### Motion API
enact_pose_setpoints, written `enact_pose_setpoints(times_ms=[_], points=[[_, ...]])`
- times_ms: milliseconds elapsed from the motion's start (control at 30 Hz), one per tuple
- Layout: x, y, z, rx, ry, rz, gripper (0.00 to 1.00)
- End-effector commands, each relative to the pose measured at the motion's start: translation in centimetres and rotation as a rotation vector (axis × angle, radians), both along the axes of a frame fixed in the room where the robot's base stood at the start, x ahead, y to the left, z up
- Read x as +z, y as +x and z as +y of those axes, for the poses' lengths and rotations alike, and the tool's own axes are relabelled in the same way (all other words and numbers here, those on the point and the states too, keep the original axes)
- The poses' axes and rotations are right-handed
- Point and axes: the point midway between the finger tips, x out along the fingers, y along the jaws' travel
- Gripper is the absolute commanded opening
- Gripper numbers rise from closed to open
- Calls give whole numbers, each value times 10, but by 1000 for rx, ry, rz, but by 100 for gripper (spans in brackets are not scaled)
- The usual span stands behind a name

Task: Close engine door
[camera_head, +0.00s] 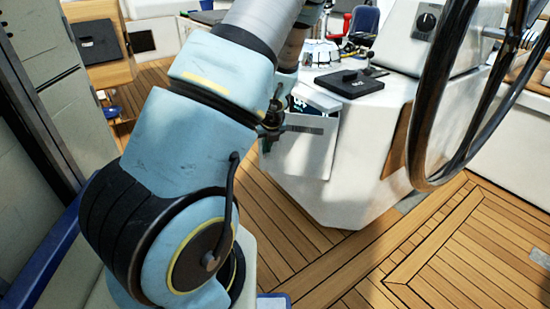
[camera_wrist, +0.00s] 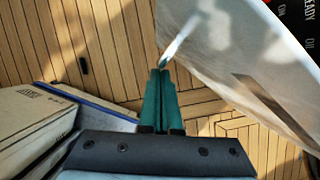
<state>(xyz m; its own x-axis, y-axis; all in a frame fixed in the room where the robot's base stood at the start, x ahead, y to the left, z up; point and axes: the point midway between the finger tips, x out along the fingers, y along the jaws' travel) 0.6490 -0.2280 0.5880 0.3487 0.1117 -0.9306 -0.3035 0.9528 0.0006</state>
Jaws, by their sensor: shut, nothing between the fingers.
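My gripper (camera_wrist: 162,68) shows in the wrist view with its two green fingers together and nothing between them. A thin, bright white strip (camera_wrist: 181,38), perhaps the engine door seen nearly edge-on, runs up right from the fingertips; I cannot tell whether they touch. In the head view a white panel (camera_head: 300,158), which looks like the engine door, is at the near left face of the white pedestal. A dark engine panel (camera_wrist: 304,18) with lettering such as "OIL" shows at the wrist view's upper right. In the head view my arm hides much of this area, and the fingers are not clear.
The white pedestal (camera_head: 365,150) carries a large black steering wheel (camera_head: 432,115) on its right. A black flat item (camera_head: 350,83) lies on its top. Cream lockers (camera_head: 45,80) stand at the left. The wooden deck (camera_head: 335,255) in front is clear.

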Motion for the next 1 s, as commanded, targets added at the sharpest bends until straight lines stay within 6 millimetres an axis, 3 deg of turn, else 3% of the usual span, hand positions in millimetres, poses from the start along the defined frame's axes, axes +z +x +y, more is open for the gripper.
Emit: enact_pose_setpoints(times_ms=[167,500,700,1000], points=[[5,40,6,-162,1,-1,0],[7,109,-5,-471,1,1,0],[5,139,-17,-608,0,1,0],[2,161,-30,-721,0,0,0]])
